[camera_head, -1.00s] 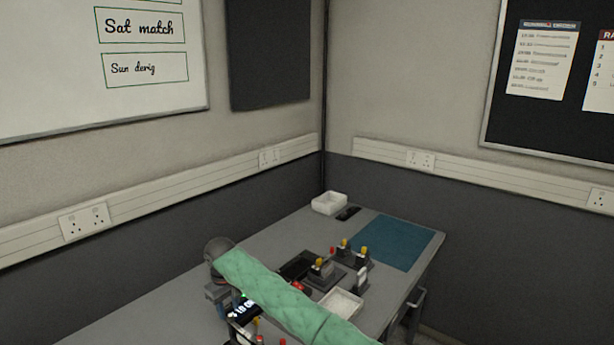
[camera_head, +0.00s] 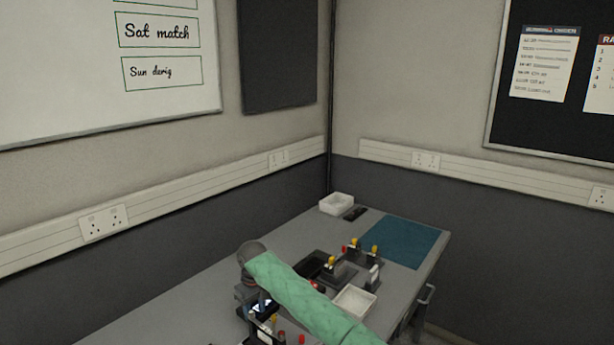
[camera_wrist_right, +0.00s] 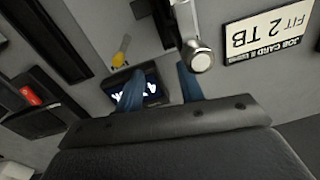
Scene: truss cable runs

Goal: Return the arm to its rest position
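My right arm, in a green quilted sleeve (camera_head: 305,300), reaches over the grey bench from the lower right in the head view. Its gripper (camera_head: 262,305) hangs below the dark wrist, partly hidden near the bench's front. In the right wrist view the two blue fingers of my right gripper (camera_wrist_right: 160,88) stand apart with nothing held between them. A small dark display (camera_wrist_right: 150,90) with lit characters lies beyond them. A silver round-ended part (camera_wrist_right: 198,56) is close to the right finger; I cannot tell whether they touch. My left gripper is not in view.
The bench (camera_head: 190,295) carries yellow-topped connectors (camera_head: 352,245), a white tray (camera_head: 354,301), a white box (camera_head: 336,204) and a blue mat (camera_head: 404,242). A job card (camera_wrist_right: 268,35) shows in the wrist view. The bench's left part looks clear.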

